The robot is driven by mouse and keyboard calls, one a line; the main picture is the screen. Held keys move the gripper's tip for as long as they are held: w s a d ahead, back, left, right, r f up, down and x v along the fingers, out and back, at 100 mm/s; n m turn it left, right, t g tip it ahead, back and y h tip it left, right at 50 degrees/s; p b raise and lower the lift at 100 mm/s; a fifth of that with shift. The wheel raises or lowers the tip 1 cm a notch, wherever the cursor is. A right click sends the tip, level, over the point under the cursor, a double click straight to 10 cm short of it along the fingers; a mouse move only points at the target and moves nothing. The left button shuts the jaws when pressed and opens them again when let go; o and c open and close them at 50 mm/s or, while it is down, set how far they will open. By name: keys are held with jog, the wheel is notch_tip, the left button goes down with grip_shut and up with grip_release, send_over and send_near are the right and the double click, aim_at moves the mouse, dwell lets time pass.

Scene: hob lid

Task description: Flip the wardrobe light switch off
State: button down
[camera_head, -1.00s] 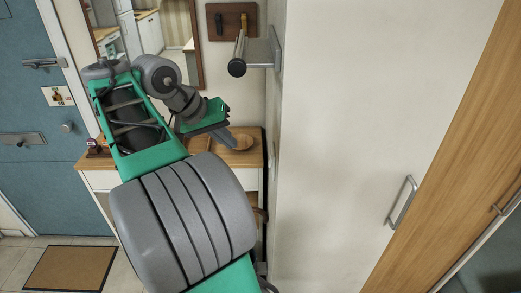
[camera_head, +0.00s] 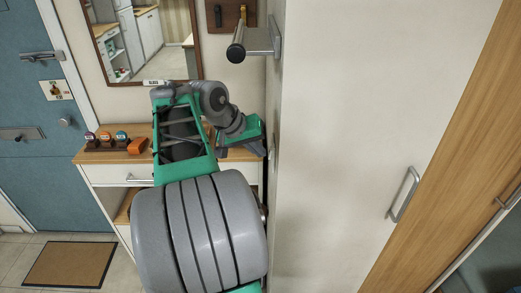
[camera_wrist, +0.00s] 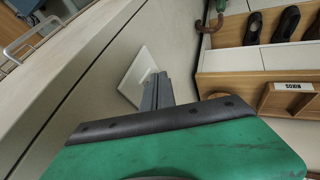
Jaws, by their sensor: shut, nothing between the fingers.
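In the wrist view a white switch plate (camera_wrist: 136,76) is fixed on the pale side panel of the wardrobe. My gripper (camera_wrist: 155,88) is shut and empty, its fingers pointing at the plate and covering its right part. I cannot tell whether the fingertips touch it, and the position of the switch's rocker is not clear. In the head view my gripper (camera_head: 264,148) is close beside the near edge of the wardrobe (camera_head: 335,150), where the plate is mostly hidden.
A wooden-topped console table (camera_head: 92,158) stands behind my arm with several small items on it. A mirror (camera_head: 150,45) and a rail on a bracket (camera_head: 255,42) are above.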

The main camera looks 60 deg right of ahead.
jog(key=shift+s+d+f, duration=0.1)
jog(key=shift+s+d, duration=0.05)
jog(key=shift+s, duration=0.05)
jog(key=shift+s, duration=0.1)
jog(key=shift+s+f, duration=0.1)
jog(key=shift+f, duration=0.1)
jog(key=shift+r, duration=0.1)
jog(key=shift+d+r+p, duration=0.1)
jog(key=shift+r+p, duration=0.65)
jog(key=shift+r, duration=0.05)
